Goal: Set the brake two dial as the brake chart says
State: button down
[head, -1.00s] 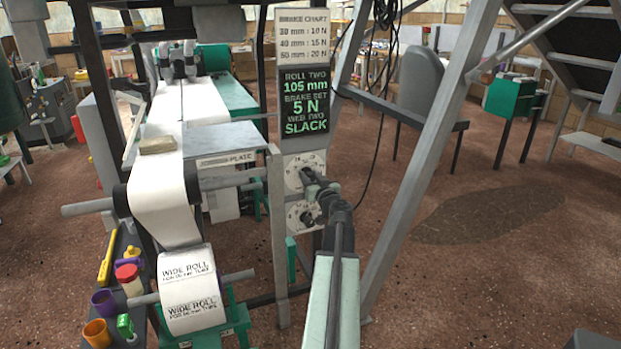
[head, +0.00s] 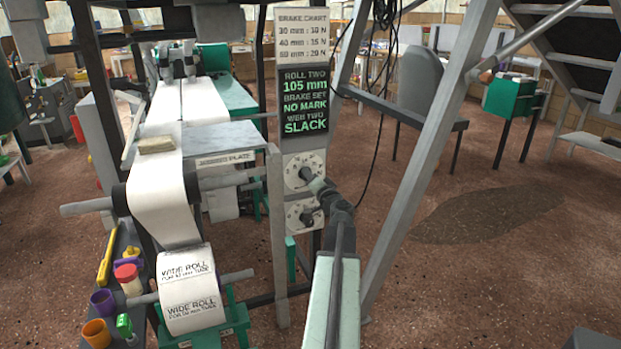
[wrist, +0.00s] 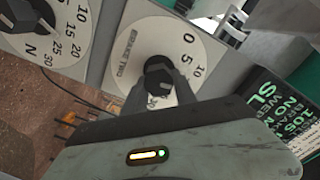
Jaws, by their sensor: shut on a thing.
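The brake two dial (head: 303,166) is the upper white dial on the grey panel. It shows larger in the wrist view (wrist: 187,50), with a black knob (wrist: 158,72) and several numbers. My gripper (wrist: 160,92) is shut on this knob; it also shows at the dial in the head view (head: 313,183). The fingers partly hide the knob and the lower scale, so its exact setting cannot be told. The display (head: 307,103) reads roll two 105 mm, brake set no mark, web two slack.
A second dial (head: 301,214) sits just below, and at upper left in the wrist view (wrist: 45,30). A grey post (head: 277,235) stands left of the panel. A slanted grey beam (head: 425,155) rises at right. The wide roll (head: 190,290) is at lower left.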

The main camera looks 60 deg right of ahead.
jog(key=m, duration=0.6)
jog(key=shift+s+f+m, duration=0.1)
jog(key=shift+f+m, duration=0.15)
jog(key=shift+m, duration=0.05)
dwell(0.5)
jog(key=c, duration=1)
grip_release()
jog(key=v, duration=0.7)
jog(key=shift+s+a, duration=0.25)
